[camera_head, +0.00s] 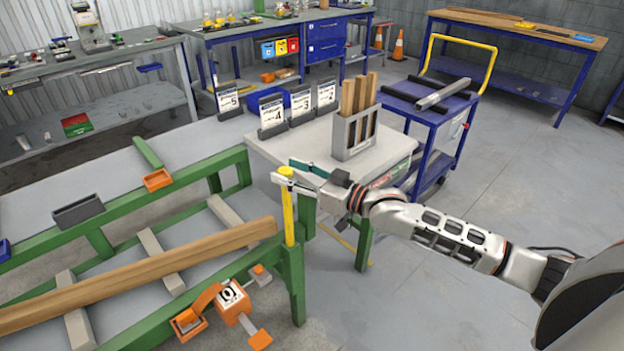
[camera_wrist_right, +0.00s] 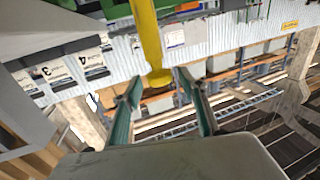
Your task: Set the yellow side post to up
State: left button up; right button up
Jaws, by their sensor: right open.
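The yellow side post (camera_head: 288,212) stands upright at the near right corner of the green runout table (camera_head: 294,275). Its top reaches my right gripper (camera_head: 288,174), which comes in from the right at the height of the post's top. In the right wrist view, the yellow post (camera_wrist_right: 148,40) ends in a rounded tip by the gap between the two teal fingers of my right gripper (camera_wrist_right: 156,85). The fingers are open. I cannot tell whether either finger touches the post. My left gripper is not in view.
A wooden beam (camera_head: 150,272) lies along the runout table. An orange stop unit with a number dial (camera_head: 232,296) hangs at its front. Behind my right gripper, a grey side table (camera_head: 300,150) bears numbered cards and a rack (camera_head: 352,136) with wooden pieces. A blue cart (camera_head: 425,112) stands beyond.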

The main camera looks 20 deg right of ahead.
jog(key=v, duration=0.9)
jog(key=shift+s+d, duration=0.2)
jog(key=shift+s, duration=0.15)
jog(key=shift+r, duration=0.15)
jog(key=s+a+f+m+g+h, duration=0.1)
jog(key=s+a+f+g+h, duration=0.1)
jog(key=s+f, duration=1)
jog(key=s+a+f+m+g+h, duration=0.1)
jog(key=s+a+f+h, duration=0.3)
jog(key=s+f, duration=0.8)
notch_tip(320, 180, down, 8)
jog(key=shift+s+f+m+g+h, duration=0.1)
jog(key=shift+s+m+g+h, duration=0.25)
jog(key=shift+g+h, duration=0.4)
jog(key=shift+a, duration=0.15)
